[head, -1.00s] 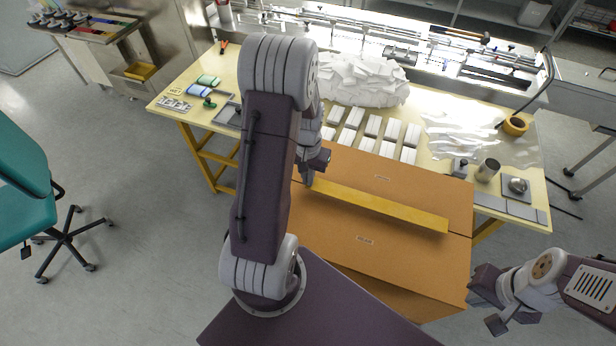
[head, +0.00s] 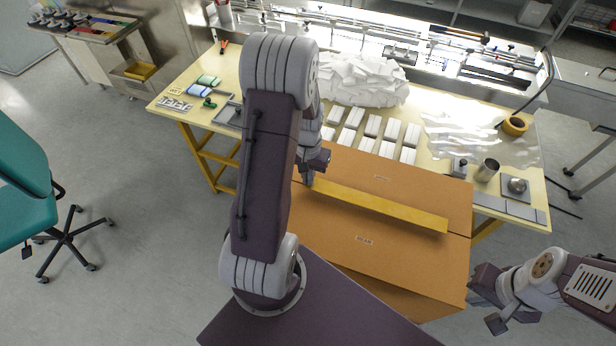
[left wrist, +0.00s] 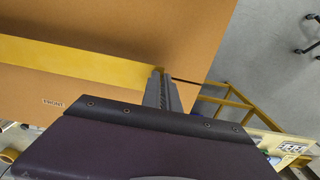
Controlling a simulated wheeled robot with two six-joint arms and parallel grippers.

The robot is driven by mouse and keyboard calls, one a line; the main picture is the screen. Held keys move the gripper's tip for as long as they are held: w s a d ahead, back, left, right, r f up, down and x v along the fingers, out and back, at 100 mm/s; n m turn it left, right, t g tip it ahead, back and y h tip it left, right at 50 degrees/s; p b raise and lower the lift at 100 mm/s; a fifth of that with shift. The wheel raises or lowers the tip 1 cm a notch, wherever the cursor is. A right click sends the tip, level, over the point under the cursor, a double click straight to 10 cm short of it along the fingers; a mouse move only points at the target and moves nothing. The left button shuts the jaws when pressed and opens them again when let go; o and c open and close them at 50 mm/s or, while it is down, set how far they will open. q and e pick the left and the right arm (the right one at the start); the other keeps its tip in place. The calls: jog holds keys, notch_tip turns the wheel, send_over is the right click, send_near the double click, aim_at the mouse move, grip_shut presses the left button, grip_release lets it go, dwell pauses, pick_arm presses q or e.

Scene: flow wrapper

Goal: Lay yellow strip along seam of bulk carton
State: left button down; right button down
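The bulk carton (head: 350,253) is a large brown box at the table's front edge, its two top flaps meeting at a seam. The long flat yellow strip (head: 385,207) lies lengthwise over the carton top along the seam line, with some seam showing past its right end. It also shows in the left wrist view (left wrist: 75,62), with a dark shadow along one edge; I cannot tell whether it touches the carton. My left gripper (head: 310,181) is at the strip's left end, its fingers (left wrist: 162,78) close together on that end. My right gripper (head: 482,302) is open and empty, right of the carton.
The table (head: 225,75) behind holds a white heap (head: 365,80), several white stacks (head: 372,126), clear film (head: 475,135), a tape roll (head: 515,125) and a metal cup (head: 487,170). A teal chair (head: 22,190) stands at left on open floor.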

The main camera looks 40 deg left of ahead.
pick_arm(q)
jog(key=shift+f+b, duration=0.45)
jog(key=shift+f, duration=0.35)
dwell(0.4)
jog(key=c, duration=1.6)
grip_release()
jog(key=shift+o, duration=0.2)
jog(key=o, duration=0.5)
